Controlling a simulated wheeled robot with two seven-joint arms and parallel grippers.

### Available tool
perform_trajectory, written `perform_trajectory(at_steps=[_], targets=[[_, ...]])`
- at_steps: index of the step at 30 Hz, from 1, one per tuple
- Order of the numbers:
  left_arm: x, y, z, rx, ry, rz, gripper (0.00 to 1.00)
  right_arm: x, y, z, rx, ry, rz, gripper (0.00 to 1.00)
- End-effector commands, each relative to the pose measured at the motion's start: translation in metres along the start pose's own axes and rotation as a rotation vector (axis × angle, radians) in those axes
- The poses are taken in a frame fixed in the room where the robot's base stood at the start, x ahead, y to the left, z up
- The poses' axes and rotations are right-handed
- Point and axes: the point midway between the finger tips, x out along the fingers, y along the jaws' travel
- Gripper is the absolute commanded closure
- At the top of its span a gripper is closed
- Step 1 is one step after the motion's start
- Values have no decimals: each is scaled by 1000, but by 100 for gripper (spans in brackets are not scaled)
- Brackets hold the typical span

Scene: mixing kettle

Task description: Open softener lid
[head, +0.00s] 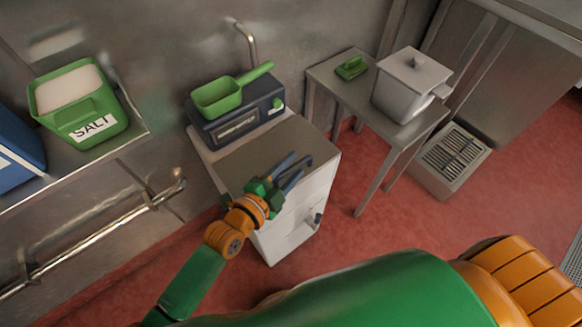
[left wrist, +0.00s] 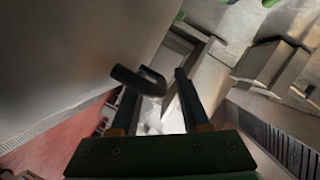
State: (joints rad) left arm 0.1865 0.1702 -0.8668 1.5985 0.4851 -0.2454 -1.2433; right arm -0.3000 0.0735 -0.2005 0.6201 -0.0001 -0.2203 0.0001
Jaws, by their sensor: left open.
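The softener (head: 295,215) is a white box with a flat grey-brown lid (head: 262,150), which lies shut. A dark bent handle (head: 303,161) is at the lid's right edge. My left gripper (head: 288,168) is open at this handle, over the lid's right front part. In the left wrist view the handle (left wrist: 138,78) is by the fingertips of the left gripper (left wrist: 158,85) and overlaps the left finger's tip. I cannot tell whether they touch. My right gripper is out of view.
A dark control unit (head: 236,120) with a green scoop (head: 220,96) stands behind the lid. A green salt tub (head: 85,128) is on the left shelf. A side table at right holds a white lidded pot (head: 405,90) and a green brush (head: 351,67). A pipe (head: 90,240) runs along the wall.

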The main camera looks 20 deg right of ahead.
Motion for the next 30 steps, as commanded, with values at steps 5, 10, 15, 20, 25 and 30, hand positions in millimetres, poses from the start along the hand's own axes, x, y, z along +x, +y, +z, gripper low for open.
perform_trajectory(at_steps=[5, 10, 15, 20, 25, 30], targets=[[0, 0, 0, 0, 0, 0, 84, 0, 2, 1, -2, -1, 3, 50], [0, 0, 0, 0, -1, 0, 100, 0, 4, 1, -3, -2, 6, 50], [0, 0, 0, 0, -1, 0, 100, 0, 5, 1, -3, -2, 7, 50], [0, 0, 0, 0, -1, 0, 100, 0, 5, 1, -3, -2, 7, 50], [-1, 0, 0, 0, -1, 0, 100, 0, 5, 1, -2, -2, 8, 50], [-1, 0, 0, 0, -1, 0, 100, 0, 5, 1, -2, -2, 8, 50]])
